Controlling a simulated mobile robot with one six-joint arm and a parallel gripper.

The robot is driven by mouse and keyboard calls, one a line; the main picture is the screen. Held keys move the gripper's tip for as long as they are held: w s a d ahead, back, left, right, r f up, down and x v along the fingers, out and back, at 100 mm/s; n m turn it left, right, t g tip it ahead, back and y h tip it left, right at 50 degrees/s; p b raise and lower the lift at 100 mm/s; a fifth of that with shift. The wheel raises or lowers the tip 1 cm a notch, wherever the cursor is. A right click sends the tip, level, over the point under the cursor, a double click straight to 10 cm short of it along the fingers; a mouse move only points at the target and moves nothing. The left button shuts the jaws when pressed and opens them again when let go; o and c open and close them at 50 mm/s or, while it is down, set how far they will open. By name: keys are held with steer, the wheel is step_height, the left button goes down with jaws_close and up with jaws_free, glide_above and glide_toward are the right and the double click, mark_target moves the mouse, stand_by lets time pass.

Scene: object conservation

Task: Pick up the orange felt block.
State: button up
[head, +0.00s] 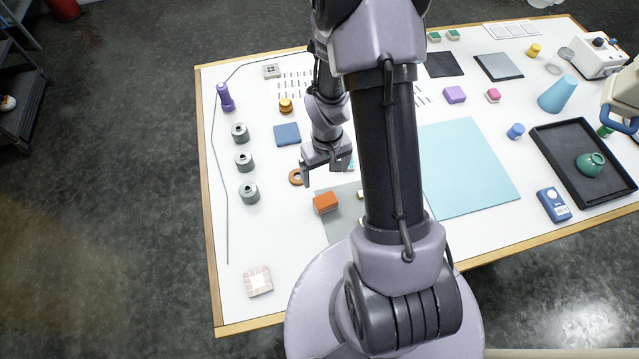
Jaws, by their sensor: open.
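The orange felt block (325,203) sits near the front left of the white table, on or at the left edge of a grey mat (338,228). My gripper (322,179) is above and just behind the block in the picture, pointing down. Its jaws are open, and I see nothing held between them. My arm hides part of the grey mat and the table to the right of the block.
An orange-brown ring (296,177) lies just left of my gripper. A blue square (287,135) lies behind it. Several grey cylinders (249,193) stand in a column at left. A light blue mat (468,170) lies right of my arm. Bare table lies left of the block.

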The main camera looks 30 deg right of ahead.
glide_toward(325, 200)
steer(key=shift+s+d+f, duration=0.1)
steer(key=shift+s+f, duration=0.1)
steer(key=shift+s, duration=0.15)
steer(key=f, duration=0.5)
steer(key=f+b, duration=0.1)
steer(key=f, duration=0.3)
steer(key=shift+w+f, duration=0.2)
steer(key=shift+f, duration=0.2)
steer(key=shift+w+f+b, duration=0.15)
steer(key=shift+f+b, duration=0.15)
steer(key=shift+r, duration=0.15)
steer(key=shift+c, duration=1.1)
steer(key=c, duration=1.3)
